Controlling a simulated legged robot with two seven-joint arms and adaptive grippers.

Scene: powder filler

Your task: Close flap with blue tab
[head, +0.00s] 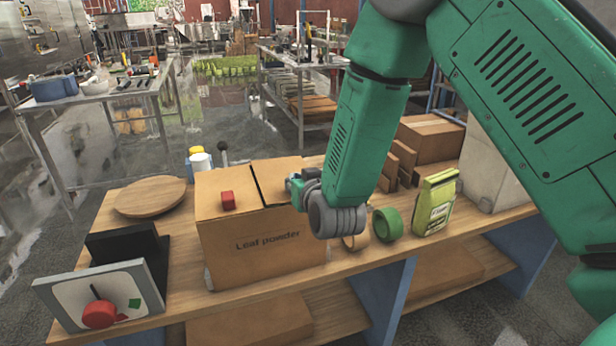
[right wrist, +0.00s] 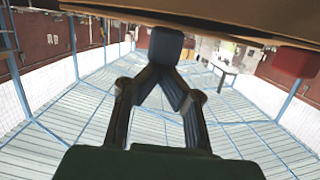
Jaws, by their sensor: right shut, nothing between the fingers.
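The cardboard box (head: 255,245) marked "Leaf powder" stands on the wooden bench. Its top looks flat, with a dark seam between a left flap (head: 222,183) bearing a red tab (head: 228,200) and a right flap (head: 278,172). The red tab also shows in the right wrist view (right wrist: 296,62). My right gripper (head: 294,184) is shut and empty at the right edge of the box top. In the wrist view, a dark bluish block (right wrist: 165,44) is at the fingertips, below the cardboard edge; I cannot tell if it is the blue tab. My left gripper is not in view.
A green tape roll (head: 388,224) and a green-yellow bag (head: 436,203) stand right of the box. A round wooden board (head: 150,196) and a dial panel with a red knob (head: 99,314) are at left. More cardboard boxes (head: 432,138) are behind my right arm.

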